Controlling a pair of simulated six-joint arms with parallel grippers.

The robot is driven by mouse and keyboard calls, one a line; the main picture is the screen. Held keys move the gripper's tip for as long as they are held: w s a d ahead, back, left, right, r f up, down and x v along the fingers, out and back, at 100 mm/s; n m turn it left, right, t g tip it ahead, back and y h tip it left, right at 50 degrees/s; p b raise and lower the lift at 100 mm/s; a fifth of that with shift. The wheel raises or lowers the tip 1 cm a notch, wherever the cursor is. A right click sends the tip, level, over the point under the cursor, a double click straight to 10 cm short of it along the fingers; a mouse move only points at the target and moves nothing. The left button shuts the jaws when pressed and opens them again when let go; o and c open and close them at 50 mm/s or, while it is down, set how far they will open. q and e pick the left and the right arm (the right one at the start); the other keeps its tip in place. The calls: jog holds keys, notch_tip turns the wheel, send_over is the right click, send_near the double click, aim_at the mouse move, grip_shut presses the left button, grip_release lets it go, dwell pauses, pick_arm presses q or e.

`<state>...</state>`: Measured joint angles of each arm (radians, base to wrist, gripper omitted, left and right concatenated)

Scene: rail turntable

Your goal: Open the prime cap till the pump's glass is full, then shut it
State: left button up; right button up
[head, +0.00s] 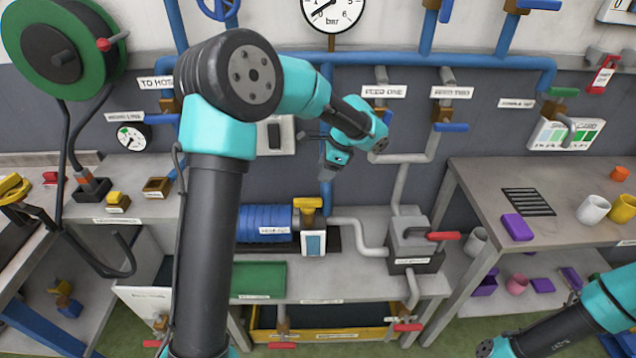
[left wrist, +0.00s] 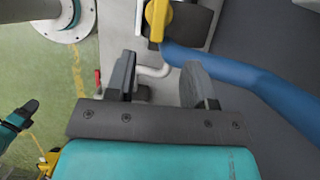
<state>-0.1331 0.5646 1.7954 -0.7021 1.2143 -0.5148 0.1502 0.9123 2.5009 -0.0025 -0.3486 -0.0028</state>
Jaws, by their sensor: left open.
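The pump is a blue ribbed cylinder (head: 266,222) on the middle bench. Its yellow prime cap (head: 308,204) sits at the right end, above a small white-framed glass (head: 313,243). The glass looks pale blue; I cannot tell its level. My left gripper (head: 333,165) is open and empty, above and a little right of the cap, apart from it. In the left wrist view, a yellow part (left wrist: 157,18) that looks like the cap shows beyond the open fingers (left wrist: 160,84). My right arm shows at the lower right; its fingers cannot be made out.
Blue pipes (head: 440,62) run along the wall, with lever valves. A grey box with a red handle (head: 446,236) stands right of the pump. A green tray (head: 258,279) lies in front. The right bench (head: 545,185) carries cups and a purple block.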

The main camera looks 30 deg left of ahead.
pick_arm(q)
jog(key=shift+v, duration=2.3)
jog(key=s+d+f+n+h, duration=0.2)
jog(key=s+d+f+h, duration=0.15)
jog(key=f, duration=0.75)
jog(key=s+d+f+n+h, duration=0.2)
jog(key=s+f, duration=0.2)
jog(key=f, duration=0.7)
jog(key=s+f+n+t+h, duration=0.2)
jog(key=s+f+n+t, duration=0.1)
jog(key=s+f+n, duration=0.7)
jog(key=s+f, duration=0.4)
jog(key=s, duration=0.3)
jog(key=shift+s+d+f, duration=0.15)
jog(key=shift+s+d, duration=0.2)
